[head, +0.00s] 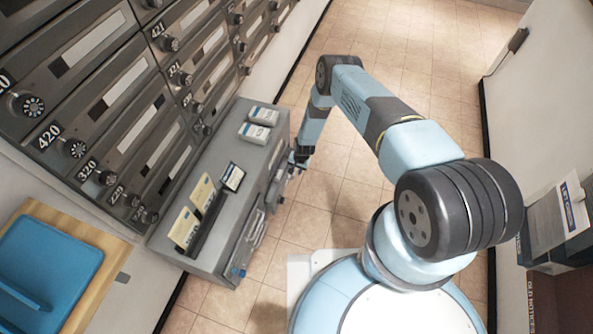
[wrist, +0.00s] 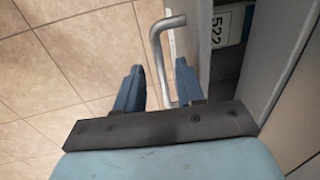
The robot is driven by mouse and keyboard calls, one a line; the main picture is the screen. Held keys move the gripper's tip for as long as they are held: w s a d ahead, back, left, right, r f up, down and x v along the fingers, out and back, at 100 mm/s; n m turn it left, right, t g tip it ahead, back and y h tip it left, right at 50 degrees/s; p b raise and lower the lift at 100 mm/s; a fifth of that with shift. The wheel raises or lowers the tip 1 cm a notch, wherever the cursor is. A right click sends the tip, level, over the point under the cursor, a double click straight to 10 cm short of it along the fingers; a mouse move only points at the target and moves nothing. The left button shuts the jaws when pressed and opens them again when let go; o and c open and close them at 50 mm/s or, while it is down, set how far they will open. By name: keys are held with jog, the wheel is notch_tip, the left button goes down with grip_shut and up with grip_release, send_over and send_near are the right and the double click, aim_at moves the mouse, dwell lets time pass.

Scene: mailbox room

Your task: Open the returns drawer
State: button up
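A grey drawer (head: 276,188) stands a little out from the side of the grey counter cabinet (head: 225,150) in the head view. In the wrist view its front panel (wrist: 197,45) shows edge-on, with a dark gap behind it and a label reading 522 in the gap. A bent metal bar handle (wrist: 158,42) sticks out from the panel. My gripper (wrist: 158,78) is open, with one blue finger on each side of the handle bar. Contact with the bar is not clear. In the head view my gripper (head: 300,157) is small beside the drawer.
Numbered mailboxes (head: 110,95) line the wall behind the cabinet. Boxes (head: 259,123) and card holders (head: 200,205) stand on its top. Tiled floor (head: 330,185) is clear beside the cabinet; a wall bounds the right.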

jog(key=shift+f, duration=0.5)
jog(key=shift+c, duration=0.3)
grip_shut()
